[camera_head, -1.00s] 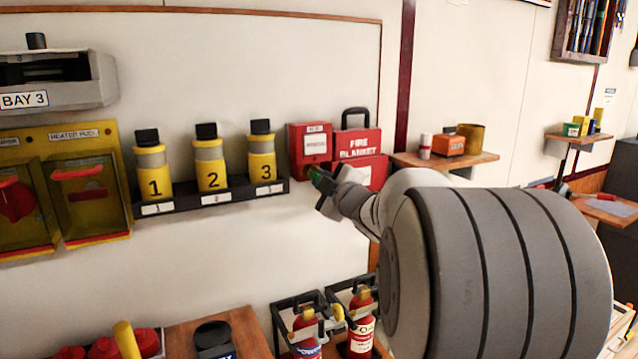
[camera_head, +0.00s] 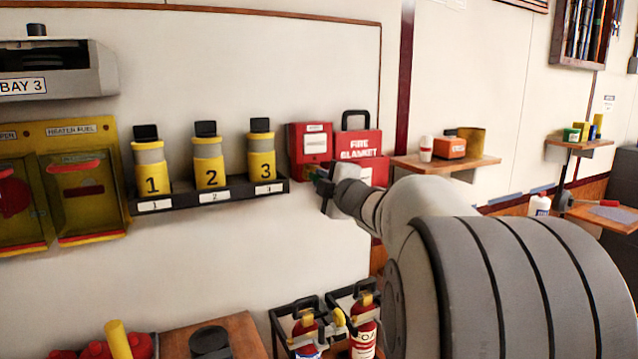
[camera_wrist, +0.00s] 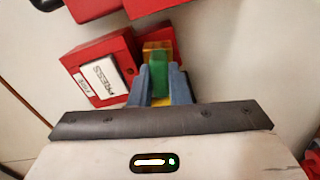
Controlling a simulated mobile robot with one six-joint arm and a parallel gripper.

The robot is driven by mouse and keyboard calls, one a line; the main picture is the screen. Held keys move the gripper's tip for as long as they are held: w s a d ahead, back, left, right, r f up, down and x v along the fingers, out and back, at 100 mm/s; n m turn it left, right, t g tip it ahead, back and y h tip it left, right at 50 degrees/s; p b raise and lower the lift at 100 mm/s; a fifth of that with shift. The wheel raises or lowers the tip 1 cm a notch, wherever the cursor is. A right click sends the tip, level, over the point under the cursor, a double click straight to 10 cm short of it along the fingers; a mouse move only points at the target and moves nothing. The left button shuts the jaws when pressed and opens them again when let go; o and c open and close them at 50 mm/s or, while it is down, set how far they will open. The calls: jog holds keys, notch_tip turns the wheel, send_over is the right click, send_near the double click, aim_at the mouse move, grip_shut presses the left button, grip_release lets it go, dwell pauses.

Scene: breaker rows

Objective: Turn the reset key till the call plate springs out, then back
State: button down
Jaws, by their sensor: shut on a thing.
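The red call point (camera_head: 297,152) hangs on the wall right of the numbered bottles. Its white call plate (camera_head: 316,143) faces out; in the wrist view the plate (camera_wrist: 107,78) reads PRESS and sits in the box front. I cannot tell whether it stands out. My gripper (camera_wrist: 160,82) is shut on the green reset key (camera_wrist: 159,72), which shows between its fingers with an amber-yellow part beyond. The key is against or very close to the box's side; its inner end is hidden. In the head view my gripper (camera_head: 325,183) is just below the box.
A red fire blanket case (camera_head: 362,146) hangs close beside the call point on the right. A bottle rack (camera_head: 210,197) is at its left. A small wooden shelf (camera_head: 480,163) stands farther right. Fire extinguishers (camera_head: 363,335) stand below. The wall below the rack is bare.

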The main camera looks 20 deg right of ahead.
jog(key=shift+f+n+b, duration=0.15)
jog(key=shift+n+b, duration=0.9)
jog(key=shift+n, duration=0.15)
jog(key=c, duration=1.3)
grip_release()
jog(key=s, duration=1.2)
jog(key=s+a+f+m+g+h+p, duration=0.2)
jog(key=s+f+m+g, duration=0.15)
jog(key=f+m, duration=0.3)
jog(key=s+a+f+m+g+h+p, duration=0.2)
jog(key=a+f+m+g+h+p, duration=0.15)
jog(key=f+m, duration=0.35)
jog(key=s+a+f+m+g+y, duration=0.2)
jog(key=s+a+f+g, duration=0.2)
jog(key=s+a, duration=0.1)
jog(key=s+a+f+m+g+y+p, duration=0.1)
jog(key=s+a+f+m+g+y, duration=0.2)
jog(key=s+a, duration=0.3)
jog(key=s+f+g, duration=0.1)
jog(key=s, duration=0.1)
jog(key=shift+s+f, duration=0.15)
jog(key=shift+s, duration=0.15)
